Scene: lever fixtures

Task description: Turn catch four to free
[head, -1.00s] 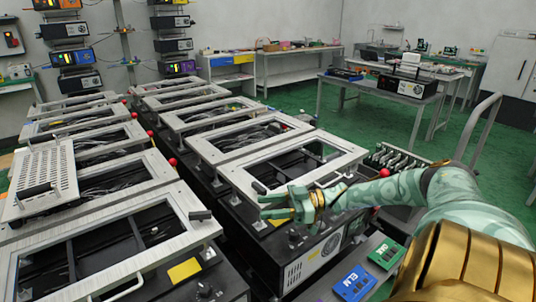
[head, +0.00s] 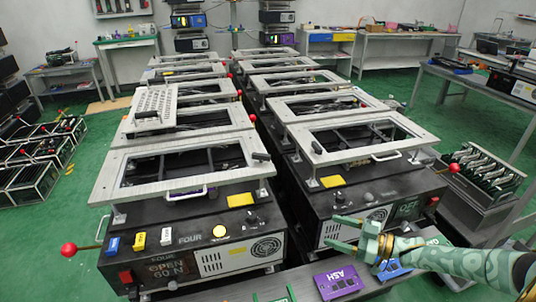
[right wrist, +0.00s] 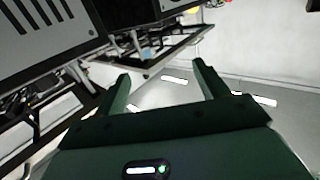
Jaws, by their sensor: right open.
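The near left fixture (head: 190,268) carries the word FOUR on its black front. Its pale metal frame (head: 115,176) lies flat on top, and a small dark catch-like block (head: 261,156) sits at the frame's right corner. A lever with a red ball (head: 68,250) sticks out at the fixture's left side. My right gripper (head: 340,232) is open and empty, in front of the near right fixture (head: 318,205), to the right of the FOUR fixture. In the right wrist view its two fingers (right wrist: 162,82) stand apart with nothing between them. My left gripper is out of view.
More framed fixtures (head: 285,82) run back in two rows. A perforated plate (head: 156,103) lies on one in the left row. A purple ASH tag (head: 338,282) and a blue tag lie below my right gripper. Green floor (head: 55,210) is open at the left.

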